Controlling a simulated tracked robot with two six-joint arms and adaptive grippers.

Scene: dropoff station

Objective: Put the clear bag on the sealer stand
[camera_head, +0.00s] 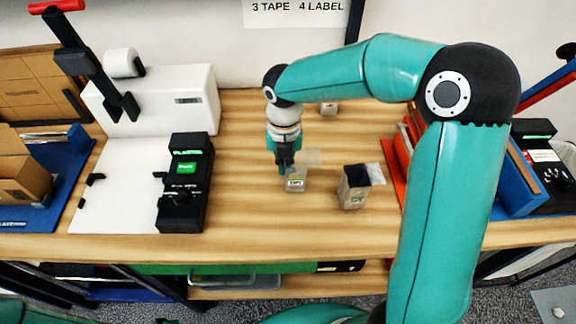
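A small clear bag (296,183) with a pale label stands on the wooden table near the middle. My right gripper (285,168) points down at its upper left edge. The gripper's fingers are small and dark here, and I cannot tell whether they are open or shut on the bag. A white machine (180,95) with a red-handled lever stands at the back left. In front of it lies a white plate (115,195) with small black posts, which looks like the sealer stand. My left gripper is not in view.
A grey-brown bag (352,190) stands right of the clear bag, and a small labelled item (328,108) lies behind. A black device (187,185) with green displays edges the white plate. My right arm covers the table's right part. Bare wood (240,190) lies between.

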